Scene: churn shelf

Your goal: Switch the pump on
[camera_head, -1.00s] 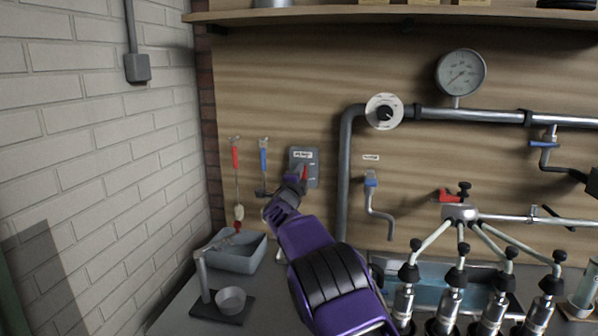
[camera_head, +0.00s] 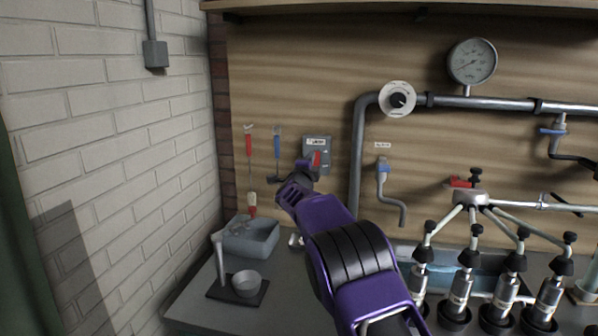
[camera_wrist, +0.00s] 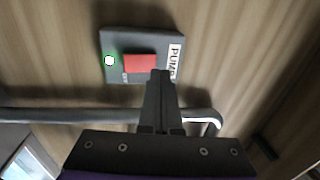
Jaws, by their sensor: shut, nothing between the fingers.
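The pump switch is a grey box (camera_head: 317,143) on the wooden back panel. It also shows close up in the wrist view (camera_wrist: 116,42), with a red rocker (camera_wrist: 139,64), a label reading PUMP (camera_wrist: 174,62) and a small lit green lamp (camera_wrist: 109,61). My gripper (camera_wrist: 160,73) is shut and empty, its fingertips at the edge of the red rocker on the label side. I cannot tell whether they touch it. In the head view my gripper (camera_head: 308,168) covers the lower left part of the box.
A grey pipe (camera_head: 358,150) with a round dial runs up just right of the switch. Red and blue-handled tools (camera_head: 277,145) hang to its left. A grey basin (camera_head: 250,238) and a stand with a cup (camera_head: 246,283) are on the counter below.

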